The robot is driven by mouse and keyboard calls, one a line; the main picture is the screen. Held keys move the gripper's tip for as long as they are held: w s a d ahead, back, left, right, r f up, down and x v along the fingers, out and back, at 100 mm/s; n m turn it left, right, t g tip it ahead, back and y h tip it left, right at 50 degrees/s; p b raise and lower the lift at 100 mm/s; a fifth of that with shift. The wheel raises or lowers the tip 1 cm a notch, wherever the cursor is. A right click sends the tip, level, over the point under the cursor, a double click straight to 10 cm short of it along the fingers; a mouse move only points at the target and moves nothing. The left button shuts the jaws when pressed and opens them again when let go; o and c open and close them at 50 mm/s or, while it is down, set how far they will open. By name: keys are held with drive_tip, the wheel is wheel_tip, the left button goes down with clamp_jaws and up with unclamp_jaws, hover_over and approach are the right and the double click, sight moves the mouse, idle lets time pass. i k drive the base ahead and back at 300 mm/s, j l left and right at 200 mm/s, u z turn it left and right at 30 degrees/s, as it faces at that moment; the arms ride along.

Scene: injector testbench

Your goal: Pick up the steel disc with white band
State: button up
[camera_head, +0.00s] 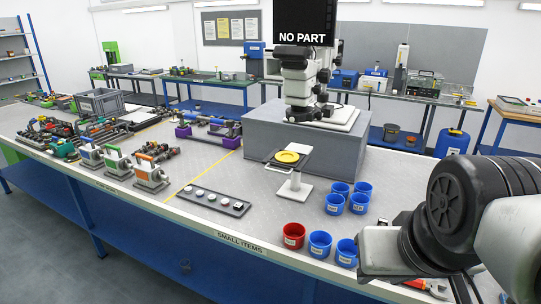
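A dark narrow tray (243,211) lies near the front edge of the bench and holds several small round discs in a row. One pale disc (211,197) sits near the middle of the row. The discs are too small here to tell for sure which one has the white band. My arm comes in from the right side, well to the right of the tray. Its end is at the lower right, where parts of my arm cover it, and I cannot make out the fingers or anything held.
Several blue cups (335,204) and a red cup (293,235) stand right of the tray. A small stand with a yellow ring (287,157) is behind them. A microscope (300,80) stands on a grey block (240,140). Clamps and fixtures (150,172) fill the left. Bare bench surrounds the tray.

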sight(188, 190)
drive_tip(key=i+j+z, duration=0.2)
drive_tip(key=j, duration=0.15)
drive_tip(key=j+z, duration=0.25)
drive_tip(key=i+j+z, duration=0.2)
drive_tip(key=j, duration=0.25)
drive_tip(key=i+j+z, duration=0.1)
drive_tip(key=j, duration=1.05)
drive_tip(key=i+j+z, duration=0.1)
drive_tip(key=j, duration=1)
